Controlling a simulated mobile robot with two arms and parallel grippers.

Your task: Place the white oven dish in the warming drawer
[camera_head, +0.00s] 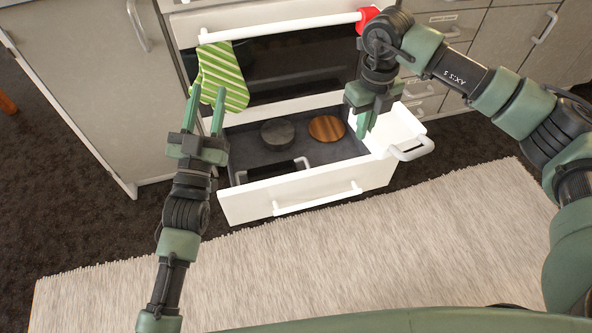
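The white oven dish (402,126) is at the right end of the open warming drawer (245,203). Its near grey loop handle (412,150) sticks out over the drawer's right front corner. Whether the dish rests on the rim or hangs above it is unclear. My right gripper (364,122) points down at the dish's left side. Its fingers overlap in view, so its grip cannot be made out. My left gripper (205,112) is open and empty, its two fingers pointing up at the drawer's left side, in front of the cooker.
In the drawer lie a dark grey round thing (278,133), a brown wooden disc (326,128) and a dark item with a light handle (272,170). A green striped cloth (222,75) hangs from the oven rail (275,27). A red thing (367,17) is at its right end. A pale rug (330,255) lies in front.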

